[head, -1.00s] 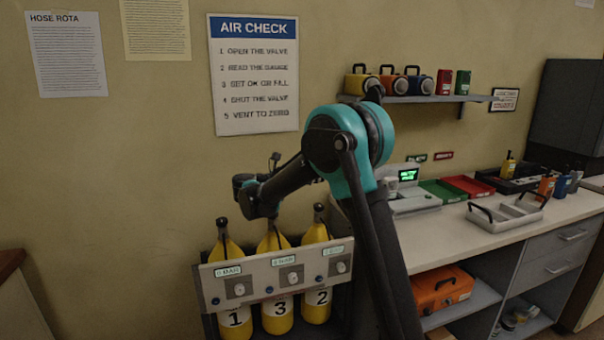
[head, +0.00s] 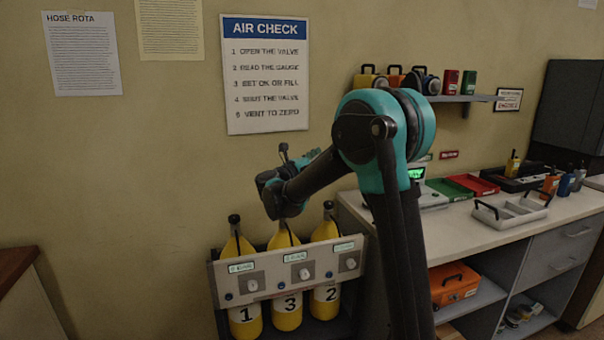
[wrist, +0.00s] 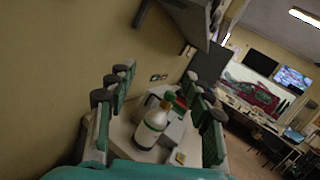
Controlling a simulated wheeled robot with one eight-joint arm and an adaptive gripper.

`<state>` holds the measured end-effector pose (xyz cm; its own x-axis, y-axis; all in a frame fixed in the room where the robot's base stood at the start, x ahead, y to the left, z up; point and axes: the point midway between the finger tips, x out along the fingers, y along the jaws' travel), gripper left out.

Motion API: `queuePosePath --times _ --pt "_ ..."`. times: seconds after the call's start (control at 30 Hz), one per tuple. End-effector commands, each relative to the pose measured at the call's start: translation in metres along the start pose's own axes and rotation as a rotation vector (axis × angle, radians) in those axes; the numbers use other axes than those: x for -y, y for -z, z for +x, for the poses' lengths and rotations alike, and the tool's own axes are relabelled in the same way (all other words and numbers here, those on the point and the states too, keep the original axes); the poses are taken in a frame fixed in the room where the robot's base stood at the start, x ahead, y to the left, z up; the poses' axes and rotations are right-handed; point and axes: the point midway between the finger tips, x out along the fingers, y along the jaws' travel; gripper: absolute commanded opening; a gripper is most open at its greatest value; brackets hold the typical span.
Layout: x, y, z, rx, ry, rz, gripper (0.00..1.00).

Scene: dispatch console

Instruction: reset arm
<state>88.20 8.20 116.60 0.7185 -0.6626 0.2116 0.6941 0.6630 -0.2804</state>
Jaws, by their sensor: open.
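My gripper (wrist: 158,96) is open in the wrist view, with green-padded fingers spread to both sides. Nothing is held between them. The cylinders are numbered 1 (head: 246,314), 3 (head: 288,305) and 2 (head: 326,295), and stand upright behind a grey panel (head: 275,288) with knobs and small displays.
A counter (head: 470,235) at the right bears a grey tray (head: 512,210), a red tray (head: 473,185) and several bottles. An orange case (head: 453,284) sits on the shelf below. A wall shelf (head: 460,98) holds several items.

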Motion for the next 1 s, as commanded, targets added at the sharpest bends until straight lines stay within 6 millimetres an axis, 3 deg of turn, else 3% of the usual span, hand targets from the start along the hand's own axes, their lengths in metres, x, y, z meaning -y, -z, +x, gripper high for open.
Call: queuePosePath --times 0.13,0.27,0.37,0.47,0.57,0.77,1.0 --pt "0.005 -0.022 0.011 0.139 -0.127 -0.168 0.51" --pt "0.007 -0.037 0.007 0.315 -0.273 -0.409 0.51" --pt "0.007 -0.037 -0.007 0.459 -0.385 -0.628 0.51" --pt "0.007 -0.022 -0.029 0.595 -0.495 -0.858 0.51" --pt "0.011 0.006 -0.056 0.726 -0.606 -1.096 0.51" --pt "0.041 0.102 -0.118 0.961 -0.854 -1.579 0.51" --pt "0.115 0.234 -0.186 1.164 -1.203 -2.041 0.51"
